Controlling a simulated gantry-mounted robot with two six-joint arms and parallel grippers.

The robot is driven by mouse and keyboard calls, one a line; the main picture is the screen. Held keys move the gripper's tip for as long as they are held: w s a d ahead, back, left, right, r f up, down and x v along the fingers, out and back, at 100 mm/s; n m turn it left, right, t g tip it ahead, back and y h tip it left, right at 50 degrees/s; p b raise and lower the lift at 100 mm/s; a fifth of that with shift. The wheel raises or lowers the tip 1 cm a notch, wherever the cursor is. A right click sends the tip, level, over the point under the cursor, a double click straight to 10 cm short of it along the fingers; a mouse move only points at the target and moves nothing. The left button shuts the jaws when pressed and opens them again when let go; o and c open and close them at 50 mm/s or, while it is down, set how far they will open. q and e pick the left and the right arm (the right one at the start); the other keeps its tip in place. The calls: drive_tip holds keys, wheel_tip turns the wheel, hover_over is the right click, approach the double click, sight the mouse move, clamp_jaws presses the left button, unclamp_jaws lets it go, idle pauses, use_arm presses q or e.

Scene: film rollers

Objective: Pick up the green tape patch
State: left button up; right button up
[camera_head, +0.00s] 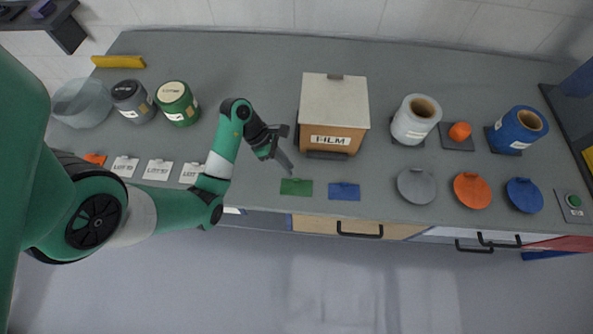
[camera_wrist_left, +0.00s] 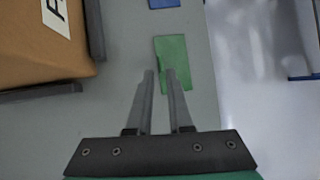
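The green tape patch (camera_head: 296,187) lies flat near the front edge of the counter, left of a blue patch (camera_head: 344,191). In the left wrist view the green patch (camera_wrist_left: 173,55) lies just beyond my fingertips, its near end behind the right finger. My left gripper (camera_head: 288,168) is just behind the green patch in the head view, pointing down toward the counter. In the left wrist view its two fingers (camera_wrist_left: 160,76) have a narrow gap with nothing between them. My right gripper is not in view.
A FILM box (camera_head: 331,112) stands right of my left gripper. White labelled cards (camera_head: 158,169) lie to the left, with dark and green jars (camera_head: 178,102) behind. Film rolls (camera_head: 415,119) and round lids (camera_head: 472,190) are at the right. The counter's front edge is close to the patches.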

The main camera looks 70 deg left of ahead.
sight(296, 178)
use_arm(q)
drive_tip(key=b+x, duration=0.3)
drive_tip(key=x, duration=0.1)
drive_tip(key=shift+s+f+b, duration=0.1)
drive_tip(key=shift+f+b, duration=0.25)
drive_tip(key=shift+b, duration=0.05)
drive_tip(key=shift+d+f, duration=0.2)
drive_tip(key=shift+f, duration=0.05)
drive_tip(key=shift+w+r, duration=0.1)
drive_tip(key=shift+w, duration=0.1)
clamp_jaws()
